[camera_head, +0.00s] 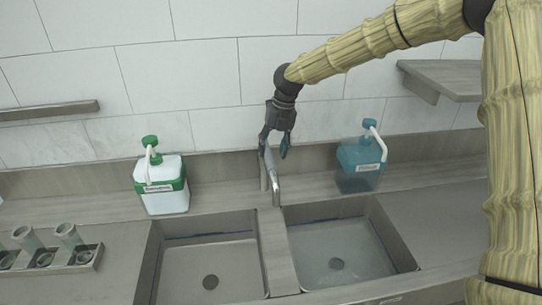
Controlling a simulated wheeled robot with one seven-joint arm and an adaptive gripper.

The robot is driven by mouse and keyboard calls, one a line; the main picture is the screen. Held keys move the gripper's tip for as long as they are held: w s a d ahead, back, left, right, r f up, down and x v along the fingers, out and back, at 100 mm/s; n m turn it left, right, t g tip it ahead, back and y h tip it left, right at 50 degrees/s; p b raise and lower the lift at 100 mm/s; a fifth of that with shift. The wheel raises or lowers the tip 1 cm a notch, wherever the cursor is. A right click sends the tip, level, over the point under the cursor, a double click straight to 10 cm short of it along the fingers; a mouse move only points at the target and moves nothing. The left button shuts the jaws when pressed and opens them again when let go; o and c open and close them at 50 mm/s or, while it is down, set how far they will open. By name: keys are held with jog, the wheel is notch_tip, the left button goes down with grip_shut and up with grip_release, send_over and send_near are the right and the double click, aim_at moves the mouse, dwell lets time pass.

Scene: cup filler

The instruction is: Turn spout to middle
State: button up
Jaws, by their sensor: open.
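A metal faucet with its spout (273,180) stands behind the divider (275,250) between two sink basins. The spout points forward, roughly over the divider, perhaps slightly right. My gripper (274,151) hangs down from above at the faucet's top, with its fingers spread apart. The fingers are at or just above the upper end of the spout; I cannot tell whether they touch it. The faucet's rear part is partly hidden by my gripper.
A white and green pump container (163,195) stands left of the faucet, a teal pump container (357,172) right of it. Metal cups (68,236) sit in a holder at the far left. Shelves (445,78) jut from the tiled wall. The right counter is clear.

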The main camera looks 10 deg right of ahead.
notch_tip(320, 180, up, 8)
jog(key=d, duration=0.1)
jog(key=shift+d, duration=0.35)
jog(key=shift+s, duration=0.1)
